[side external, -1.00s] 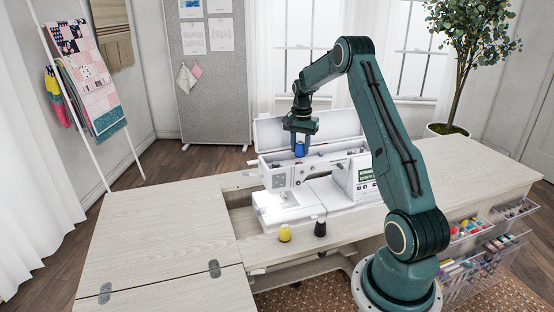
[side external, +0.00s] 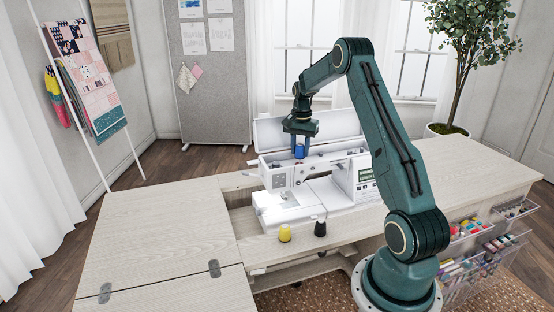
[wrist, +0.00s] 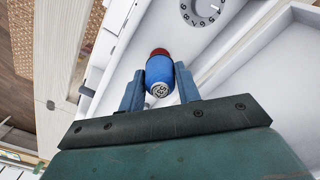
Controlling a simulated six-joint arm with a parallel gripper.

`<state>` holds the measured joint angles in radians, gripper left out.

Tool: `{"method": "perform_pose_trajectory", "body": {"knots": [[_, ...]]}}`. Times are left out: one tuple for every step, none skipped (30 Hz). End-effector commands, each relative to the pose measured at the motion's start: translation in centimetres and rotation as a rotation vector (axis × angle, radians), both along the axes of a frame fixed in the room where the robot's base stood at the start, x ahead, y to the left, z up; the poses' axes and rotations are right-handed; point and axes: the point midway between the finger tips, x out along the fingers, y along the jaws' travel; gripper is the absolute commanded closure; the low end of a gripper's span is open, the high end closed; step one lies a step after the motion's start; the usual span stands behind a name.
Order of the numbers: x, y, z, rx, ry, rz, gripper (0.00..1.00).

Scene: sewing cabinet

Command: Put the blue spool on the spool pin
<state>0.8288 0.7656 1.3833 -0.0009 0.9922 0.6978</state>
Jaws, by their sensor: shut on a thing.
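The blue spool (side external: 299,151) is held between the fingers of my gripper (side external: 300,153), over the top of the white sewing machine (side external: 280,181). In the wrist view the spool (wrist: 160,78) sits between the two blue-grey fingers of the gripper (wrist: 159,84), with its printed end towards the camera. A round red part (wrist: 159,52) shows just beyond the spool's far end; I cannot tell whether they touch. The spool pin cannot be made out, and the gripper and spool cover part of the machine top.
A yellow spool (side external: 285,233) and a black spool (side external: 320,228) stand on the pale wooden cabinet top (side external: 165,229) in front of the machine. The machine's raised lid (side external: 270,132) stands behind the gripper. The cabinet's left side is clear.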

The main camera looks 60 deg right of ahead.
Motion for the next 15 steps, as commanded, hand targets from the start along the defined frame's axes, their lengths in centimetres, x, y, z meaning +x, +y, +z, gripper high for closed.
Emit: {"method": "perform_pose_trajectory", "body": {"knots": [[-0.01, 0.01, -0.07, 0.0, 0.0, 0.0, 0.88], [-0.01, 0.01, -0.11, 0.0, 0.0, 0.0, 0.88], [-0.01, 0.01, -0.17, 0.001, 0.0, 0.0, 0.88], [-0.01, 0.01, -0.23, 0.001, 0.001, 0.0, 0.88], [-0.01, 0.01, -0.28, 0.001, 0.001, 0.0, 0.88], [-0.01, 0.01, -0.37, 0.001, 0.001, 0.0, 0.88], [-0.01, 0.01, -0.43, 0.001, 0.001, 0.0, 0.88], [-0.01, 0.01, -0.5, 0.001, 0.001, 0.0, 0.88], [-0.01, 0.01, -0.59, 0.001, 0.001, 0.0, 0.88], [-0.01, 0.01, -0.65, 0.001, 0.001, 0.0, 0.88], [-0.01, 0.01, -0.72, 0.001, 0.0, 0.0, 0.88], [-0.01, 0.01, -0.81, 0.001, 0.0, 0.0, 0.88], [-0.01, 0.01, -0.87, 0.0, 0.0, 0.0, 0.88], [-0.01, 0.01, -0.94, 0.0, 0.0, 0.0, 0.88], [-0.01, 0.01, -1.03, 0.0, 0.0, 0.0, 0.88]]}}
